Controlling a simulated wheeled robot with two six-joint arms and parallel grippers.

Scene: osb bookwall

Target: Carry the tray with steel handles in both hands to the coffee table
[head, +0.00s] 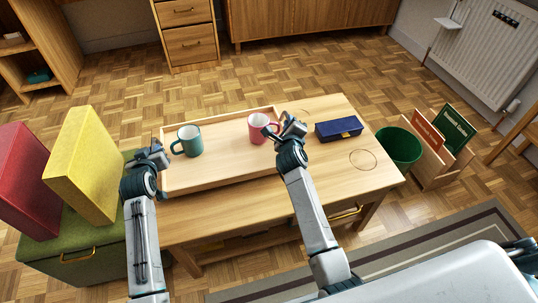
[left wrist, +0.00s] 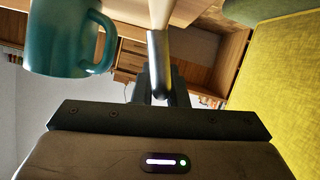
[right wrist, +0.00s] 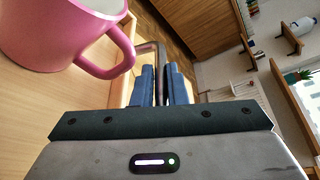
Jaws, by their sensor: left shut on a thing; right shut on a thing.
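The wooden tray (head: 222,181) is over the left part of the light wood table (head: 325,185); I cannot tell whether its base touches the top. It carries a teal mug (head: 190,141) on the left and a pink mug (head: 258,128) near its right end. My left gripper (head: 154,154) is shut on the left steel handle, a bar in the left wrist view (left wrist: 158,62). My right gripper (head: 291,127) is shut on the right steel handle, seen in the right wrist view (right wrist: 152,47). Both mugs stand upright.
A dark blue box (head: 339,129) lies on the table right of the tray. A green ottoman (head: 88,254) bearing yellow (head: 82,165) and red (head: 28,180) boxes stands left. A green bin (head: 398,147) and a wooden crate (head: 437,170) stand right. The table's right end is mostly bare.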

